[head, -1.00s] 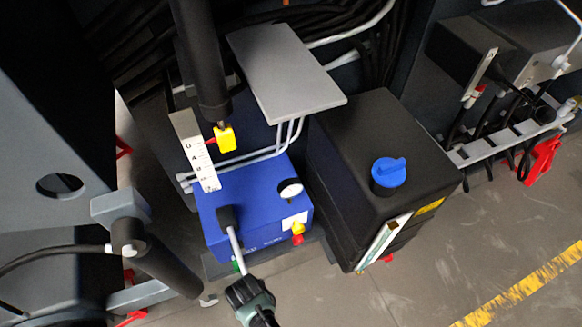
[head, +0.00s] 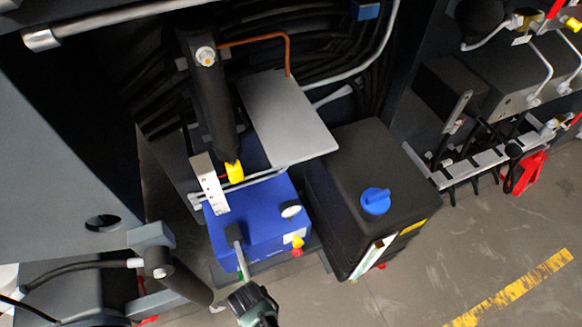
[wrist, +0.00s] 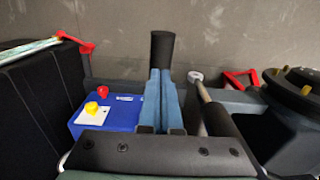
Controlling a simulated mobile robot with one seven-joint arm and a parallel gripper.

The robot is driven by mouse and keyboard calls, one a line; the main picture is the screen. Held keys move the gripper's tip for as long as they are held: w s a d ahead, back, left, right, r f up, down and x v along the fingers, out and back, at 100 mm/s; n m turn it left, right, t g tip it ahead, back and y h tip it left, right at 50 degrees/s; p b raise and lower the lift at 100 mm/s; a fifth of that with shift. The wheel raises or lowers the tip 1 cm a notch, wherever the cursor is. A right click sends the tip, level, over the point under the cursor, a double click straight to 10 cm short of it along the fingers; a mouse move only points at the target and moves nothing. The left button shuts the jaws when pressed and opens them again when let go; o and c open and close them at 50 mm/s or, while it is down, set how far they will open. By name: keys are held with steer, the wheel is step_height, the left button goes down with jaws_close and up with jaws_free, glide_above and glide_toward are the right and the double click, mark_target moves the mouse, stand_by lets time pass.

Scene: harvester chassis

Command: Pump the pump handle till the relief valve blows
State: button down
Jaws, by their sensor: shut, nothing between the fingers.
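The blue pump box (head: 262,222) sits low in the chassis, with a white round gauge (head: 291,211) on it. A yellow knob (head: 298,241) and a red knob (head: 297,253) are on its front right; which is the relief valve, I cannot tell. The black pump handle end (head: 233,232) is at the box's front left; it shows in the wrist view (wrist: 162,48) just beyond my fingertips. The handle's pivot is hidden.
A black tank (head: 365,180) with a blue cap (head: 376,201) stands right of the pump. A black cylinder (head: 213,110) with a yellow tip (head: 235,172) hangs above, beside a white scale (head: 209,183). A grey plate (head: 285,118) overhangs the pump. Floor is open at lower right.

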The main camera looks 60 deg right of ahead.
steer(key=shift+r, duration=0.1)
stand_by(0.4)
step_height(320, 180, down, 12)
steer(key=w+b, duration=0.1)
steer(key=b, duration=1.1)
steer(key=r+p, duration=0.4)
steer(key=s+r+p, duration=0.1)
steer(key=r+p, duration=0.3)
steer(key=p, duration=0.1)
steer(key=r+p, duration=0.4)
steer(key=shift+s+a+r, duration=0.1)
steer(key=shift+s+r, duration=0.05)
steer(key=f+b, duration=0.3)
steer(key=f, duration=0.1)
steer(key=f+b, duration=0.2)
steer(key=shift+w+d+b, duration=0.25)
steer(key=shift+w+b, duration=0.05)
steer(key=shift+b, duration=0.05)
step_height(320, 180, up, 8)
steer(key=p, duration=0.8)
steer(key=shift+r, duration=0.2)
steer(key=shift+s+a+f, duration=0.1)
